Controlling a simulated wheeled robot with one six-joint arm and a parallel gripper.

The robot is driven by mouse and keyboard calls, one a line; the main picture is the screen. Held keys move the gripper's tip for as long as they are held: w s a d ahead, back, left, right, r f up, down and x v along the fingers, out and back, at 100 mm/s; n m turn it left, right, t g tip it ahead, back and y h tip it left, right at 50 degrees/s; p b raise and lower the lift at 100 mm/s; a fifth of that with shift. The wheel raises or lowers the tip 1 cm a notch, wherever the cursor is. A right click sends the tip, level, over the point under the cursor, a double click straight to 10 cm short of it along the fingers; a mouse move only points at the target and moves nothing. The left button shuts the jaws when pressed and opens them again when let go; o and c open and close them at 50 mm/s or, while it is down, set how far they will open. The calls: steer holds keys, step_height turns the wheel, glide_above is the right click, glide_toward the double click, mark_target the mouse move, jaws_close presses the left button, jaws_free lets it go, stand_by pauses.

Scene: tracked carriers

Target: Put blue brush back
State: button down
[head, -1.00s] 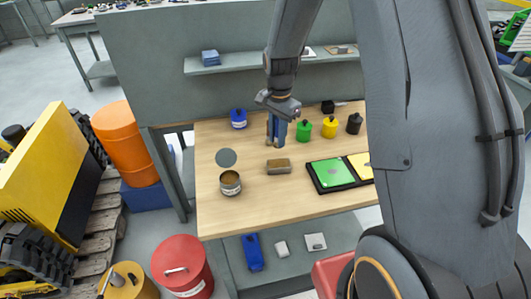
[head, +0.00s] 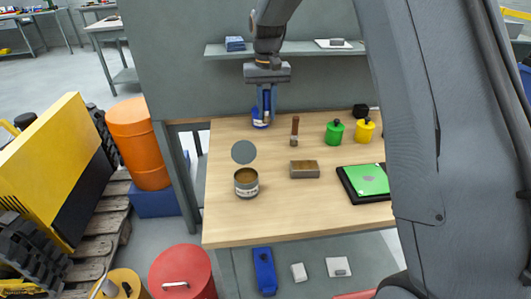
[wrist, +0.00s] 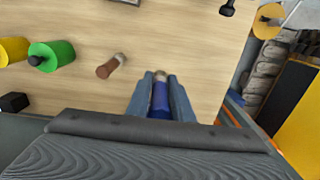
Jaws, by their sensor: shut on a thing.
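My gripper (head: 265,108) points down near the back left of the workbench, shut on the blue brush (wrist: 160,98). In the wrist view the brush's blue handle lies between the two fingers, with a tan and metallic end showing beyond them. A brown-handled brush (head: 295,126) is on the bench to the right of my gripper and also shows in the wrist view (wrist: 108,67).
A green pot (head: 334,132), a yellow pot (head: 364,131) and a black block (head: 361,110) stand to the right. An open tin (head: 246,184), a grey disc (head: 244,152), a brown-topped block (head: 304,169) and a green pad (head: 367,179) are on the bench. A shelf (head: 290,49) is behind.

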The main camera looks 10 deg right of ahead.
step_height(320, 180, down, 10)
steer(key=shift+w+a+r+p, duration=0.1)
steer(key=shift+p, duration=1.05)
steer(key=c, duration=1.6)
jaws_free()
steer(key=shift+f, duration=0.2)
steer(key=shift+o, duration=0.2)
steer(key=shift+r, duration=0.15)
step_height(320, 180, up, 11)
steer(key=b, duration=0.2)
steer(key=shift+b, duration=0.35)
steer(key=shift+r, duration=0.45)
steer(key=shift+t, duration=0.3)
steer(key=s+d+f, duration=0.2)
steer(key=s+d, duration=0.1)
steer(key=s, duration=0.7)
steer(key=s+d+f, duration=0.2)
steer(key=s+d, duration=0.1)
steer(key=s, duration=0.8)
steer(key=s+d+f, duration=0.3)
steer(key=s, duration=0.8)
